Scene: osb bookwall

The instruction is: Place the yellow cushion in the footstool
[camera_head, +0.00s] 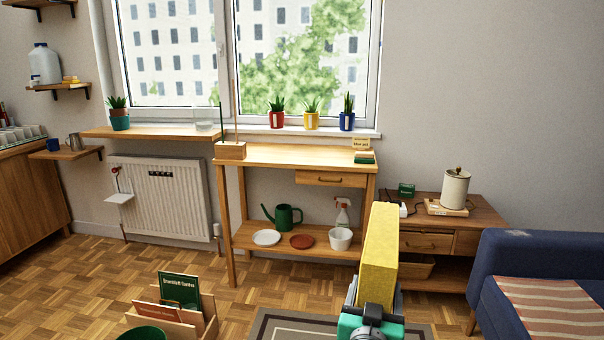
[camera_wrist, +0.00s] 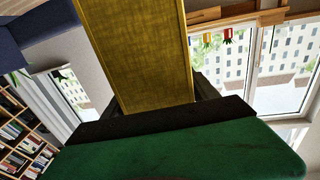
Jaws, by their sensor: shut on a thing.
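The yellow cushion (camera_head: 379,256) is a flat, upright slab in the head view, held up in front of the wooden tables. My gripper (camera_head: 373,296) is shut on its lower end. In the wrist view the cushion (camera_wrist: 138,50) rises from between the dark fingers (camera_wrist: 155,118) and fills the upper middle. The gripper's body hides part of the floor and rug behind it. I cannot make out a footstool in either view.
A wooden workbench (camera_head: 292,155) stands under the window. A low cabinet (camera_head: 428,243) with a white canister stands right of it, beside a blue sofa (camera_head: 520,260). A wooden book box (camera_head: 175,318) and rug (camera_head: 290,328) lie in front. Parquet floor is clear at left.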

